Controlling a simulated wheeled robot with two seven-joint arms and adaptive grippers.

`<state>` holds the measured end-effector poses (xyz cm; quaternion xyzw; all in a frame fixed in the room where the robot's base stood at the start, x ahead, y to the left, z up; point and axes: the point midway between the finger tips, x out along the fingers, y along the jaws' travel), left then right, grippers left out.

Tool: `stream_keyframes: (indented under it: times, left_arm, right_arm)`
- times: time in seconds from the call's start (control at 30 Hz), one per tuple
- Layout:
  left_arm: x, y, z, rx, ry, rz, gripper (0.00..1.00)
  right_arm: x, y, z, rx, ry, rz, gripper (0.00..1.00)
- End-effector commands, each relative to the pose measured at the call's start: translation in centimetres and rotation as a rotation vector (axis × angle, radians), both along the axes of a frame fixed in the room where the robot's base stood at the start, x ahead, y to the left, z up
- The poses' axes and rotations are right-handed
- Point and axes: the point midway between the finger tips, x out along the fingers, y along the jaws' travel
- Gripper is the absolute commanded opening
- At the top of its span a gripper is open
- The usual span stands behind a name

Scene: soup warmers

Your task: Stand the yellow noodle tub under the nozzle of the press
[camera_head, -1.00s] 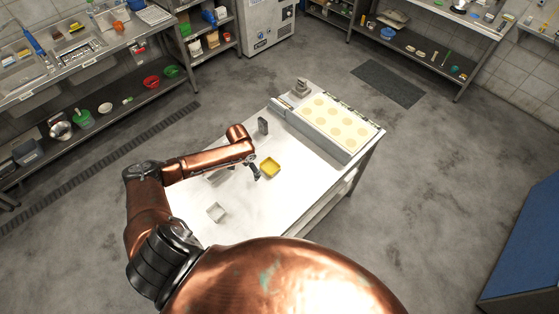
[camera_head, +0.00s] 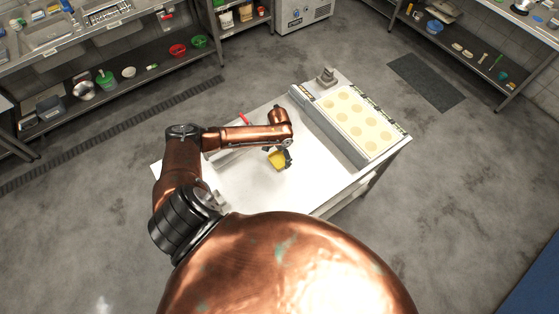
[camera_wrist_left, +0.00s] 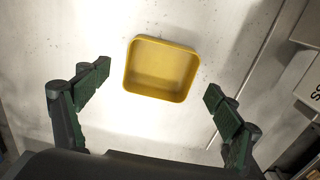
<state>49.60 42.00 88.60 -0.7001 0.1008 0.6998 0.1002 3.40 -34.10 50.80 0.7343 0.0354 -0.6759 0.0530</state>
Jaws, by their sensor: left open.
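The yellow noodle tub (camera_head: 276,161) stands on the white table (camera_head: 240,188), partly covered by my left gripper. In the left wrist view the tub (camera_wrist_left: 160,70) is square, open at the top and empty. My left gripper (camera_head: 286,157) is above it. In the left wrist view its two fingers (camera_wrist_left: 158,84) are wide apart, on the near side of the tub, with neither finger visibly touching it. I cannot make out a press nozzle for certain. A small grey device (camera_head: 327,76) stands at the far corner of the table. My right gripper is not in view.
A long unit with round pale discs (camera_head: 362,120) lines the table's right side. A small red item (camera_head: 245,119) shows behind my left forearm. The near part of the table looks clear. Shelves with bowls (camera_head: 178,50) stand beyond the floor.

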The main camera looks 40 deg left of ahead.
Motion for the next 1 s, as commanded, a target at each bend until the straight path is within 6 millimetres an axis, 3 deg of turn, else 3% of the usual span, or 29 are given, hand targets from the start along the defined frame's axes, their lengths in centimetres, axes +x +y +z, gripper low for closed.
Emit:
stream_keyframes:
  times: [0.2, 0.5, 1.0]
  left_arm:
    - [-0.1, 0.0, -2.8, 0.001, 0.000, 0.003, 0.85]
    - [-0.2, 0.1, -3.3, 0.001, 0.000, 0.002, 0.85]
    - [-0.2, 0.1, -3.2, 0.001, 0.000, 0.003, 0.50]
  right_arm:
    - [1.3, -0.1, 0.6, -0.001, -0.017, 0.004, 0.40]
    - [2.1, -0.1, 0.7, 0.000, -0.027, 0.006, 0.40]
    - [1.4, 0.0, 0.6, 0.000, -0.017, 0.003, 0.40]
